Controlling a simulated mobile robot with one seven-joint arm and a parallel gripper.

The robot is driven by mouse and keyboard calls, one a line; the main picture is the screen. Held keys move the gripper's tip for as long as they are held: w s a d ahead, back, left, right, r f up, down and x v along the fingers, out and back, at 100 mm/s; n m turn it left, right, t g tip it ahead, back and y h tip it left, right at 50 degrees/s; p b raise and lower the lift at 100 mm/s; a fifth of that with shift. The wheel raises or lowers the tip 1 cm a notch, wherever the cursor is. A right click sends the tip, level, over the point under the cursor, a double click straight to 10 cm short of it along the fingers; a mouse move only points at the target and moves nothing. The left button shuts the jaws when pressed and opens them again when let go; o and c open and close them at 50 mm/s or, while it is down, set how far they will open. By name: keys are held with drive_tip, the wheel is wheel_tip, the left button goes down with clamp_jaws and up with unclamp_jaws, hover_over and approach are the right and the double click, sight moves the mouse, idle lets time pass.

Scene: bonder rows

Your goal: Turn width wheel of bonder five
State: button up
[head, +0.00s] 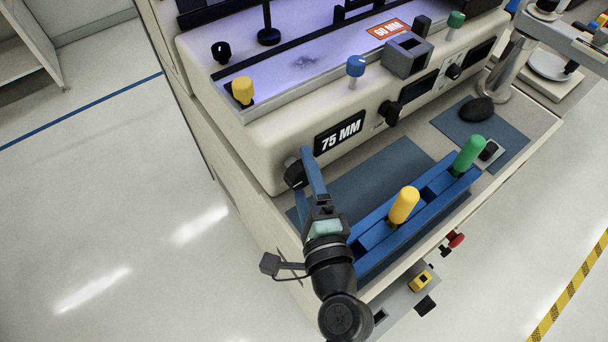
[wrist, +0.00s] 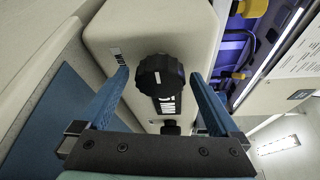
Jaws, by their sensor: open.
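A black ribbed wheel (head: 294,173) sits at the left end of the cream machine's front, below and left of the 75 MM sign (head: 339,137). My gripper (head: 303,172) is open, one finger on each side of the wheel. A gap shows between each finger and the wheel. No number five is readable on the machine (head: 255,140).
A second black knob (head: 389,112) is right of the sign. A blue tray (head: 370,240) with yellow (head: 403,205) and green (head: 469,154) handles stands on the shelf close right of my arm. Open floor (head: 130,220) lies left.

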drive_tip(key=b+v, duration=0.3)
drive_tip(key=v, duration=1)
idle(0.4)
drive_tip(key=w+a+r+n+t+p, duration=0.1)
drive_tip(key=w+r+n+t+p, duration=0.35)
drive_tip(key=r, duration=1.05)
drive_tip(key=w+a+r+n+p, duration=0.1)
drive_tip(key=w+r+n+p, duration=0.1)
drive_tip(key=w+r+n, duration=0.95)
drive_tip(key=s+r+t+h+p, duration=0.2)
drive_tip(key=s+r+t, duration=0.1)
drive_tip(key=r, duration=1.2)
drive_tip(key=s+a+r+n+t+h+p, duration=0.1)
drive_tip(key=s+r, duration=0.5)
drive_tip(key=r, duration=0.9)
drive_tip(key=shift+s+r+t+h+p, duration=0.35)
drive_tip(key=shift+t+h+p, duration=0.25)
drive_tip(key=shift+t, duration=0.65)
